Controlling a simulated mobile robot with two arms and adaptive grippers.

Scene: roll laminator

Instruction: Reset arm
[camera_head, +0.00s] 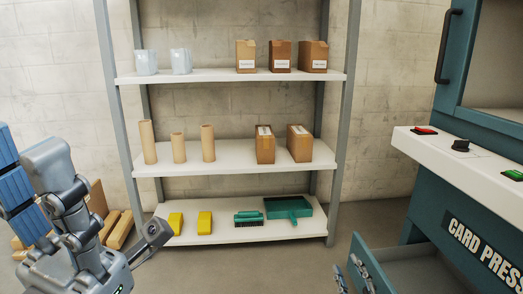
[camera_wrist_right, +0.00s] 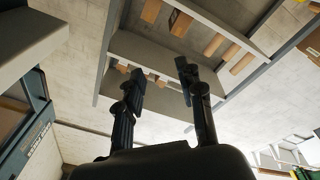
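My right gripper (camera_head: 354,270) shows at the bottom of the head view, in front of the teal machine's pulled-out drawer. In the right wrist view its two dark fingers (camera_wrist_right: 160,82) stand apart with nothing held between them. My left arm, grey and blue, comes in from the left edge of the head view. Its gripper fingers cannot be made out there.
Long brown pieces (camera_head: 118,230) lie by the wall at left.

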